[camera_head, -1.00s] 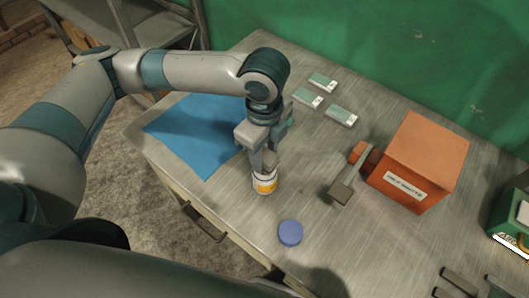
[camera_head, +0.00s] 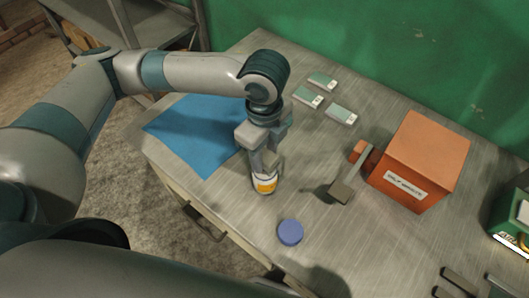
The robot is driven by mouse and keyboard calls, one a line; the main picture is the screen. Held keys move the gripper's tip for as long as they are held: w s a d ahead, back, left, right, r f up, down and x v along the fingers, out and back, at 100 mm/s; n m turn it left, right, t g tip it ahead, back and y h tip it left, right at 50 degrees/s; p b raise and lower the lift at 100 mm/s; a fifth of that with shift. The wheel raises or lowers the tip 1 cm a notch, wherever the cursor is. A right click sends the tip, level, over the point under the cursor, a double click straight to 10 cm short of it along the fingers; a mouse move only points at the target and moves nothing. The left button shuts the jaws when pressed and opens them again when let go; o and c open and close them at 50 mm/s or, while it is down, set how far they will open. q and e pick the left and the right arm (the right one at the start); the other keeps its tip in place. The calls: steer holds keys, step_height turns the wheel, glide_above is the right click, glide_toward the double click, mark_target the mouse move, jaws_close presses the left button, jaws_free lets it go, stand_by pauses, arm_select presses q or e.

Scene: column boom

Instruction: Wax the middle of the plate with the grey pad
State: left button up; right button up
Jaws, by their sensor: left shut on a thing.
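My left gripper (camera_head: 264,163) points down at a small white can with a yellow-orange label (camera_head: 265,186), which stands upright near the table's front edge. Its fingers are shut at the can's top and hide part of it. A small grey block (camera_head: 341,191), which may be the grey pad, is beside the orange box at the end of a grey bar. A flat blue sheet (camera_head: 190,133) lies on the left of the table. I cannot tell which thing is the plate.
An orange box with a white label (camera_head: 425,155) stands at the right. A blue disc (camera_head: 290,232) lies near the front edge. Several small green-and-white boxes, one here (camera_head: 341,115), lie at the back. A green case (camera_head: 512,225) is at the far right. The middle of the metal table (camera_head: 305,165) is clear.

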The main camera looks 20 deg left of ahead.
mark_target(264, 154)
arm_select(q)
steer(key=shift+f, duration=0.15)
stand_by(0.4)
stand_by(0.9)
steer(key=shift+s+f+p, duration=0.1)
steer(key=shift+f+p, duration=0.05)
steer(key=shift+p, duration=0.2)
stand_by(0.9)
stand_by(0.4)
steer(key=shift+r+p, duration=0.55)
steer(key=shift+p, duration=0.1)
step_height(264, 154, up, 6)
steer(key=p, duration=0.6)
steer(key=shift+p, duration=0.4)
stand_by(0.4)
